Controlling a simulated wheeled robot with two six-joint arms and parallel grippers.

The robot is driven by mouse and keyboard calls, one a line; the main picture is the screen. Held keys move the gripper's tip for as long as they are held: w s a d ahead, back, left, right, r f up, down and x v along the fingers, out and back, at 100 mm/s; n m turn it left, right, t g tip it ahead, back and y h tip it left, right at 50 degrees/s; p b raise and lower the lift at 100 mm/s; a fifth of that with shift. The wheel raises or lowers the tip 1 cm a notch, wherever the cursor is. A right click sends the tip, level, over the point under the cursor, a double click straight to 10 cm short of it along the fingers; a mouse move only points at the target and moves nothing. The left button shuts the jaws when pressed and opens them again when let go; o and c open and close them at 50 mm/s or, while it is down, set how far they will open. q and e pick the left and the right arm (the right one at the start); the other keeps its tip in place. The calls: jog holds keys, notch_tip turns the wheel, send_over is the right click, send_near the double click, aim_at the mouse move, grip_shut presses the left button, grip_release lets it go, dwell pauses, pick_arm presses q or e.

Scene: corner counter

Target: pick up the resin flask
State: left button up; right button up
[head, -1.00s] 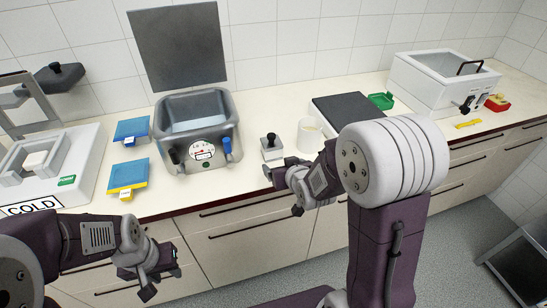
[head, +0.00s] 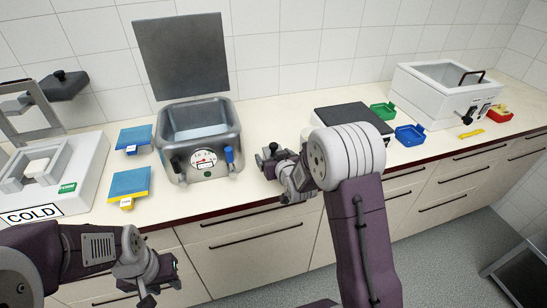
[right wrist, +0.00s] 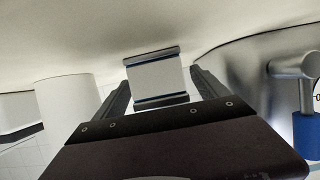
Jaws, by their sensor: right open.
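In the right wrist view the flask (right wrist: 157,80) shows as a pale block with dark edges, between the two fingers of my right gripper (right wrist: 160,92). The fingers are open on either side of it; I cannot tell whether they touch it. My left gripper (head: 160,285) is open and empty, low in front of the counter edge.
The metal bath (head: 203,160) with a blue-handled tap stands left of the flask. A white cylinder (right wrist: 65,100) is close by in the wrist view. Blue and yellow trays (head: 129,186), a COLD unit (head: 85,165), a dark plate (head: 352,118) and a white box (head: 440,95) share the counter.

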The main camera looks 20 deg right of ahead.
aim_at(274, 144)
jog(key=shift+r, duration=0.1)
jog(key=c, duration=1.8)
notch_tip(274, 144, up, 10)
jog(key=shift+r+p, duration=0.1)
jog(key=shift+p, duration=0.55)
